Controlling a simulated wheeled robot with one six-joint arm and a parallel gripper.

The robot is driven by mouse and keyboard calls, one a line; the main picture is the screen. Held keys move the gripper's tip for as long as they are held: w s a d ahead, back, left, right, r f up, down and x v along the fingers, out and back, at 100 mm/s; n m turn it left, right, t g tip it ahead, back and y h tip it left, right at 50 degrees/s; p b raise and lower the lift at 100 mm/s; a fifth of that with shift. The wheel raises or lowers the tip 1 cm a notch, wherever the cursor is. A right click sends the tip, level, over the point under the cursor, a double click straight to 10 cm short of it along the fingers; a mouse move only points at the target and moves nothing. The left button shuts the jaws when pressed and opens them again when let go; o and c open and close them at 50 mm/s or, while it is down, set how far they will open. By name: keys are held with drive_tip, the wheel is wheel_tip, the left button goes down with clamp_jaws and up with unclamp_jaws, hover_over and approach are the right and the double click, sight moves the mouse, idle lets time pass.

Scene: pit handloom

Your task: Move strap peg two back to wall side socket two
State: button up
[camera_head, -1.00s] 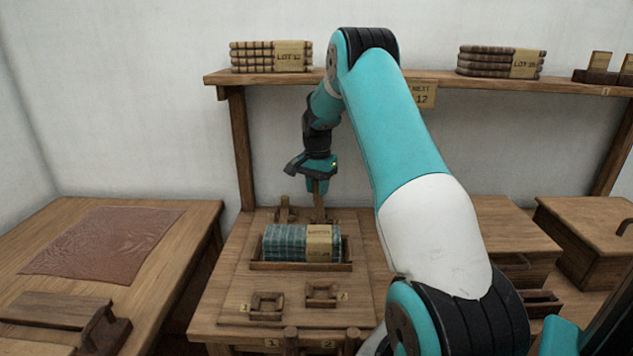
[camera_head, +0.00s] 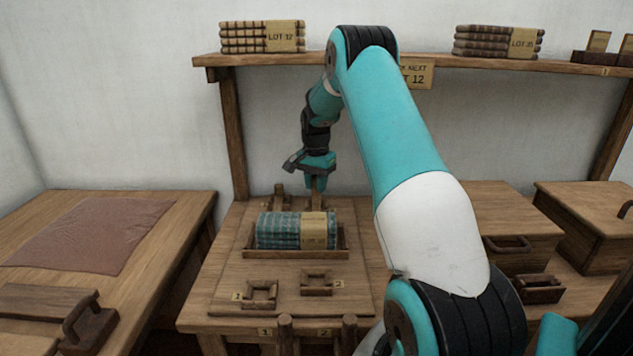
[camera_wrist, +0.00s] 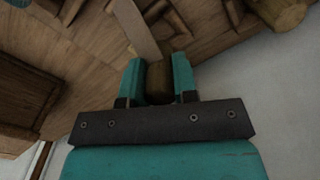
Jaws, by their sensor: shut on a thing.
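My gripper (camera_head: 317,180) points down at the back of the wooden bench, behind the cloth bundle. It is shut on a brown wooden peg, strap peg two (camera_head: 317,194). The peg also shows between the teal fingers in the wrist view (camera_wrist: 159,82). Its lower end is near a wooden fitting at the back right of the board, probably wall side socket two. I cannot tell whether the peg is in it. Another upright peg (camera_head: 279,191) stands to the left. Two square sockets are at the front, one marked 1 (camera_head: 260,302) and one marked 2 (camera_head: 316,292).
A teal checked bundle (camera_head: 283,230) lies in a shallow tray (camera_head: 300,258) in front of the gripper. A shelf (camera_head: 290,62) with cloth stacks runs above on the wall. Boxes stand to the right.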

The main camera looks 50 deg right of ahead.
sight(316, 198)
drive_tip(key=shift+f+b, duration=0.65)
drive_tip(key=shift+f, duration=1.3)
drive_tip(key=o, duration=1)
drive_tip(key=shift+r, duration=0.1)
wheel_tip(316, 198, up, 7)
drive_tip(key=shift+r, duration=0.2)
